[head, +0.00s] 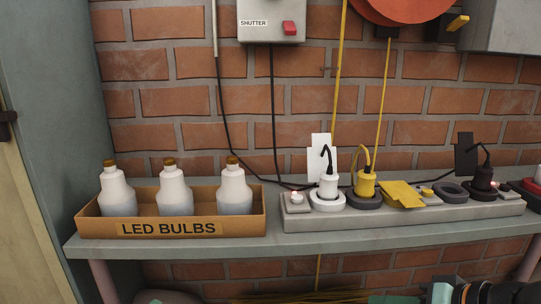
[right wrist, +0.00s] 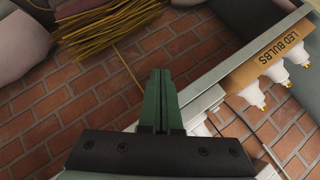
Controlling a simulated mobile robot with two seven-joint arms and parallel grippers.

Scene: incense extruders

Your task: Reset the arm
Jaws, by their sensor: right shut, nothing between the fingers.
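My right gripper (right wrist: 161,75) shows in the right wrist view with its two green fingers pressed together and nothing between them. It is apart from the grey shelf edge (right wrist: 200,100), which runs diagonally behind it. In the head view part of my right arm, dark with a green piece, shows at the bottom right edge, mostly cut off. My left gripper is in neither view.
A cardboard LED BULBS box (head: 255,223) with three white bottles stands on the grey shelf (head: 180,247). To its right lies a power strip (head: 300,222) with a white plug (head: 328,185), a yellow plug (head: 365,183) and a black plug (head: 482,178). Yellow sticks (right wrist: 108,25) lie below.

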